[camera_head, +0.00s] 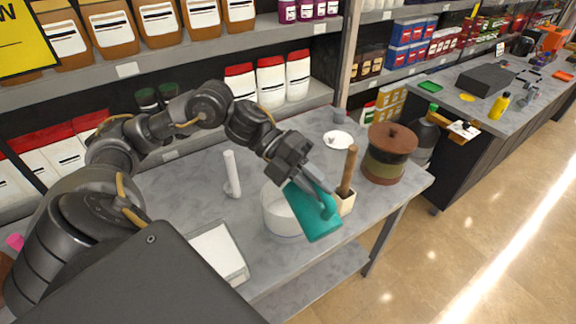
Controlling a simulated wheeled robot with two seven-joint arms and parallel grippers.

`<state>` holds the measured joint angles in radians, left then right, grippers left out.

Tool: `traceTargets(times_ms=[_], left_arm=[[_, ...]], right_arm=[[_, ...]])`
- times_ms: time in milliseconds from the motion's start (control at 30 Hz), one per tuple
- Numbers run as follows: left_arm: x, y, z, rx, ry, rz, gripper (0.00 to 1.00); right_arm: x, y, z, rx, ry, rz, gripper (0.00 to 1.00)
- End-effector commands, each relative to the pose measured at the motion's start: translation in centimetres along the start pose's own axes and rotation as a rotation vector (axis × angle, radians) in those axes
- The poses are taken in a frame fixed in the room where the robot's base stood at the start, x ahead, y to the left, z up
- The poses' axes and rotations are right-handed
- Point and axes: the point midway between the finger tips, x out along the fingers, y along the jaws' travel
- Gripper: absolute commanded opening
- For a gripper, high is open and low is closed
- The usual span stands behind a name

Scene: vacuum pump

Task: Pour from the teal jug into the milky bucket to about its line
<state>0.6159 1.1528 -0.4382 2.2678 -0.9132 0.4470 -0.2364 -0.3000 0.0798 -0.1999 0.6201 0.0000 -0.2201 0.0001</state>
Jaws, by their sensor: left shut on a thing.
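The teal jug (315,212) is tilted over the right side of the milky bucket (278,216) on the grey table. My left gripper (318,193) is shut on the jug from above, near its handle. The jug hides part of the bucket's rim and right side. I cannot see the bucket's line, the liquid level or any stream. My right gripper is not in view.
A wooden-handled tool in a small block (347,190) stands close right of the jug. Beyond it is a brown-lidded crock (388,155). A white upright holder (231,174), a white plate (337,140) and a pale tray (220,254) are also on the table (180,190).

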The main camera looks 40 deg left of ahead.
Motion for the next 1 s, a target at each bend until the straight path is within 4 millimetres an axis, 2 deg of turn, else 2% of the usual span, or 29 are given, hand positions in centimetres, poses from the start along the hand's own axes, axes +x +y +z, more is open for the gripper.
traceTargets(times_ms=[1000], left_arm=[[-1.2,-0.2,0.5,-0.022,0.015,-0.056,0.0]], right_arm=[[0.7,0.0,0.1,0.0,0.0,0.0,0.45]])
